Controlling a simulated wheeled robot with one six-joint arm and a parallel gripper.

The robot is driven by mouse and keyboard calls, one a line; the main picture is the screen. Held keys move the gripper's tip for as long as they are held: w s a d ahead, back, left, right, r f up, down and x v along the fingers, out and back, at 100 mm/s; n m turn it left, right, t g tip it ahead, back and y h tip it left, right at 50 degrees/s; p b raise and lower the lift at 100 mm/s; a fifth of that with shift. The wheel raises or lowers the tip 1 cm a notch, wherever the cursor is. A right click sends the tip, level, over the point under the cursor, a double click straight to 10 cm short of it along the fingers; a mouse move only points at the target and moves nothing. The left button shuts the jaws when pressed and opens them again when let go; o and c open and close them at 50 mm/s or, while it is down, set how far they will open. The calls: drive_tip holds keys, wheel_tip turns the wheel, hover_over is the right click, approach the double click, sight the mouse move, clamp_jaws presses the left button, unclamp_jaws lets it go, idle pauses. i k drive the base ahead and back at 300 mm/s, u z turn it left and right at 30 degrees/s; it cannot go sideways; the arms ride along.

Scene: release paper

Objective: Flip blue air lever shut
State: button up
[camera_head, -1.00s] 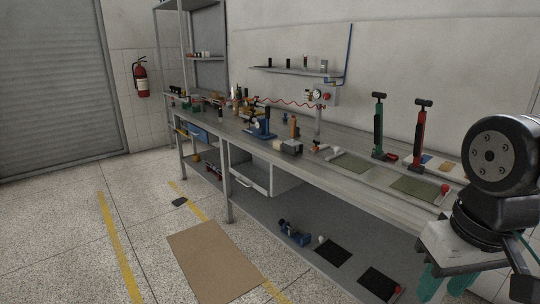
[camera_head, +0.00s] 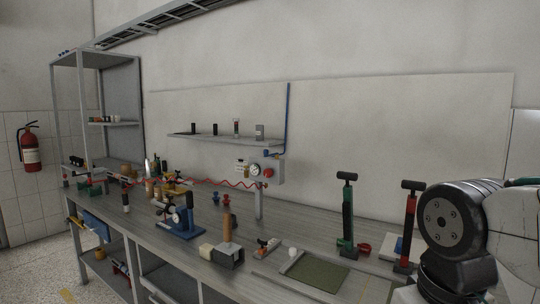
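A thin blue air pipe (camera_head: 288,118) runs down the back wall to the right of the small shelf. At its lower end is a small blue lever (camera_head: 273,154), sticking out to the left, roughly level. It is too small to tell its exact setting. Just below it is a grey box with a round gauge (camera_head: 254,169) and a red knob (camera_head: 268,173). My arm shows at the right edge, well to the right of the lever. My gripper is out of the picture below.
The long workbench (camera_head: 310,237) runs along the wall. A green hand pump (camera_head: 347,215) and a red hand pump (camera_head: 409,225) stand between my arm and the lever. A red coiled hose (camera_head: 215,183) leads left from the gauge box. A blue-based device (camera_head: 183,228) stands further left.

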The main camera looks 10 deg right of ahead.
sight(266, 151)
drive_tip(key=k, duration=1.35)
drive_tip(key=u, duration=0.4)
drive_tip(key=i, duration=0.65)
drive_tip(key=u, duration=0.55)
drive_tip(key=i, duration=0.7)
drive_tip(key=z, duration=0.65)
drive_tip(key=i, duration=0.8)
drive_tip(key=z, duration=0.6)
